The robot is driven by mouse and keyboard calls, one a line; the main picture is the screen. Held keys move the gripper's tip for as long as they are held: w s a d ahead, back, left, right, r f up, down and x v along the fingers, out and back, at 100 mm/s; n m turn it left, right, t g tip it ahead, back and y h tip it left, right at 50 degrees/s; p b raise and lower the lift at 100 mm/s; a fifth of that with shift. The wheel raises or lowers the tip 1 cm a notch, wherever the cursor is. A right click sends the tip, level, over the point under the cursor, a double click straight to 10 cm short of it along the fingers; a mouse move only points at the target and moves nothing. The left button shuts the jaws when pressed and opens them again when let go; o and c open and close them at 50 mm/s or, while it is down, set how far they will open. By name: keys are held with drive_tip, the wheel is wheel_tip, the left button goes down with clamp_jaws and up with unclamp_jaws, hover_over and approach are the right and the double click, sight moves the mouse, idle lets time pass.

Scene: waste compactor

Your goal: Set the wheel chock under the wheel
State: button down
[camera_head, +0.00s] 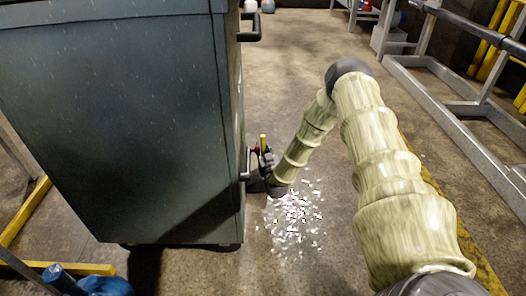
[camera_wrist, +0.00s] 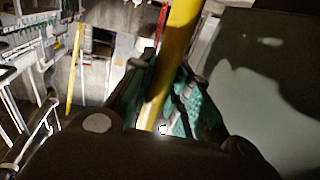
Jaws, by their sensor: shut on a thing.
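My gripper (camera_head: 266,160) is beside the right side of a large grey-green cabinet (camera_head: 120,120), close to a dark lower handle (camera_head: 246,165). A slim yellow piece (camera_head: 263,141) stands up at the gripper. In the wrist view, the same yellow piece (camera_wrist: 180,40) passes between the teal-padded fingers of my gripper (camera_wrist: 167,85), which is shut on it. I cannot tell whether this yellow piece is part of the wheel chock; no wedge shape shows. A dark part, perhaps a wheel, shows under the cabinet's lower edge (camera_head: 228,247); the rest underneath is hidden.
A metal frame (camera_head: 450,95) stands along the right. Blue objects (camera_head: 100,285) and a yellow rail (camera_head: 75,268) are at the lower left. An upper handle (camera_head: 250,28) sticks out from the cabinet. The concrete floor right of the cabinet is clear, with bright specks.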

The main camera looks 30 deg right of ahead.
drive_tip(key=shift+w+f+b, duration=0.15)
drive_tip(key=shift+f+b, duration=0.6)
drive_tip(key=shift+f, duration=0.3)
drive_tip(key=c, duration=1.3)
unclamp_jaws()
drive_tip(key=shift+f, duration=0.1)
drive_tip(key=shift+c, duration=0.2)
drive_tip(key=p+v, duration=0.6)
drive_tip(key=v, duration=0.6)
